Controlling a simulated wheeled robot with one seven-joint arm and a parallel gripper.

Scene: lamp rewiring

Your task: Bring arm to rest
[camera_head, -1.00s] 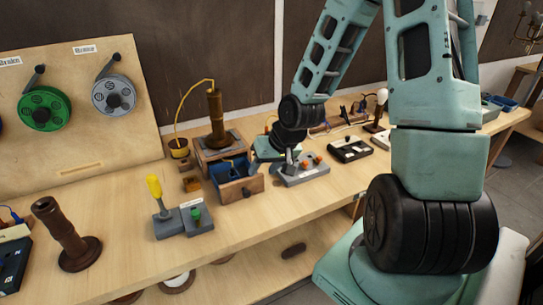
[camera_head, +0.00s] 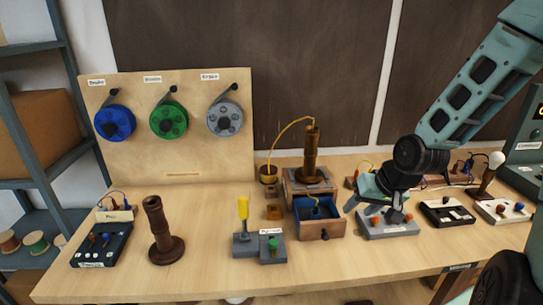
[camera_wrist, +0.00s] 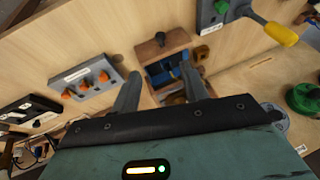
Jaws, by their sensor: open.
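My gripper (camera_head: 374,203) is at the end of my teal arm, to the right of the open blue-lined drawer (camera_head: 321,226) and above the grey box with orange knobs (camera_head: 388,228). In the wrist view my gripper (camera_wrist: 160,85) shows two grey fingers spread apart with nothing between them. The drawer (camera_wrist: 168,68) shows beyond and between the fingertips. The grey box with orange knobs (camera_wrist: 88,82) lies to the left of the fingers there. I cannot tell the exact height of the fingers above the bench.
A lamp column (camera_head: 312,155) with a yellow cord stands on the wooden drawer box. A yellow-handled tool (camera_head: 243,210), a brown lamp base (camera_head: 160,235) and a black switch box (camera_head: 448,213) stand on the bench. The spool board (camera_head: 180,140) is at the back left. The front bench middle is clear.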

